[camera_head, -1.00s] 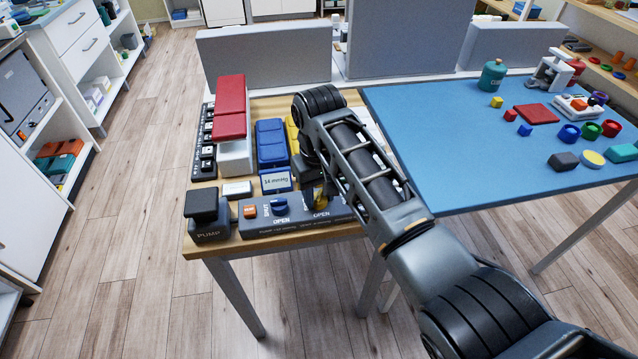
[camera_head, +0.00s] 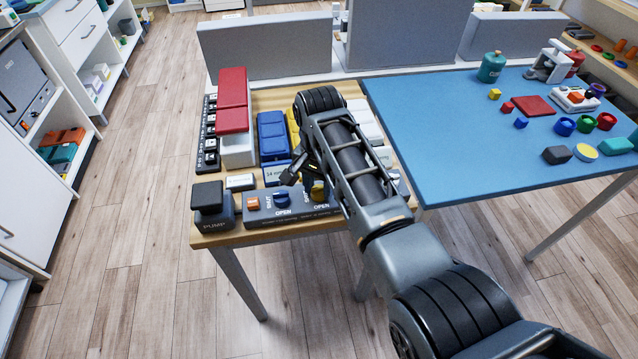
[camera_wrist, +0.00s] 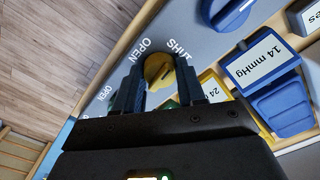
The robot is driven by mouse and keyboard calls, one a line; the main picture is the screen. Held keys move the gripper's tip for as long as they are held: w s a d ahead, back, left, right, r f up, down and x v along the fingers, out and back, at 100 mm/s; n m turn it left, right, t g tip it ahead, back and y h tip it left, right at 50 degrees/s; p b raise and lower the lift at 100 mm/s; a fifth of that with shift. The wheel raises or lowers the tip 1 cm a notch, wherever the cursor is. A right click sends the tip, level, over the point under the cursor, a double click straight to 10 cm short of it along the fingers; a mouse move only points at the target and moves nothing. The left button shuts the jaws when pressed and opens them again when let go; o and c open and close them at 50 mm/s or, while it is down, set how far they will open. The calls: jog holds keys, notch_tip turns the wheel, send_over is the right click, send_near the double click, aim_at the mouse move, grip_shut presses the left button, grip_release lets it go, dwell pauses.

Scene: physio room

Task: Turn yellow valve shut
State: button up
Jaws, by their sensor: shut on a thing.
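The yellow valve (camera_wrist: 158,68) is a round knob on the grey valve panel (camera_head: 345,208), with the words OPEN and SHUT printed around it. In the wrist view my gripper (camera_wrist: 158,80) has one finger on each side of the knob and is shut on it. OPEN lies left of the knob and SHUT to its upper right. I cannot clearly tell which word the knob points at. In the head view the yellow valve (camera_head: 318,191) shows partly behind my gripper (camera_head: 304,178) and arm.
A black pump (camera_head: 211,204) stands at the table's left corner. Blue cuffs (camera_head: 272,136) and a 14 mmHg display (camera_wrist: 265,58) lie behind. A blue table (camera_head: 450,150) adjoins on the right.

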aim_at(319, 187)
jog(key=shift+r+m, duration=0.1)
jog(key=shift+m, duration=0.5)
jog(key=o, duration=1.1)
jog(key=shift+c, duration=0.2)
notch_tip(319, 187, up, 8)
jog(key=shift+f+b, duration=0.15)
jog(key=shift+b, duration=0.3)
